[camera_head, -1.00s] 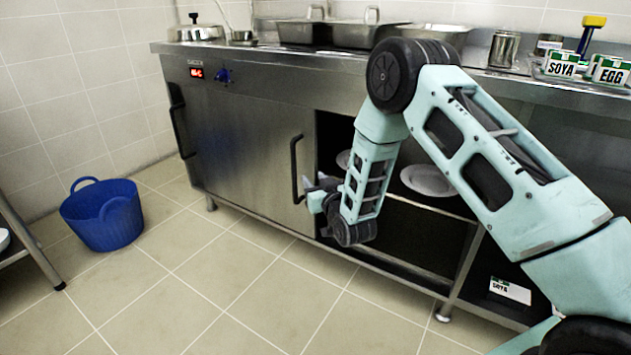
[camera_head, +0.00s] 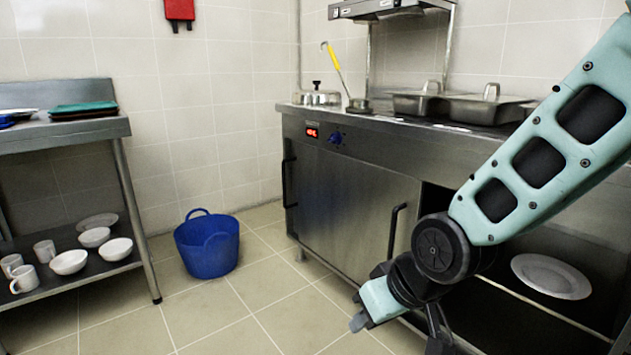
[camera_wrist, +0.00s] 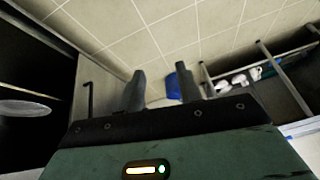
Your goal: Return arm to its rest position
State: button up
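My gripper (camera_wrist: 161,85) shows in the wrist view with its two dark fingers apart and nothing between them. In the head view, my arm reaches in from the right, and its wrist end hangs low in front of the steel counter unit (camera_head: 345,180). The gripper end is at the lower middle of that view, partly hidden by the wrist, and it appears clear of the cabinet door. The door handle (camera_head: 394,228) is just above it in the picture.
The cabinet's right side is open, with a white plate (camera_head: 551,276) on its shelf. A blue bucket (camera_head: 208,246) stands on the floor. A steel rack (camera_head: 122,190) with bowls and mugs is at left. Tiled floor between is clear.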

jog(key=s+d+r+n+g+h, duration=0.1)
jog(key=s+d+g+h, duration=0.15)
jog(key=s, duration=0.65)
jog(key=s+d+r+n+g+h, duration=0.1)
jog(key=s+d+r+g, duration=0.15)
jog(key=s, duration=0.65)
notch_tip(320, 180, up, 34)
jog(key=p, duration=3.5)
jog(key=shift+d+r+t, duration=0.15)
jog(key=shift+r+t, duration=0.05)
jog(key=shift+t, duration=0.1)
jog(key=shift+w, duration=0.1)
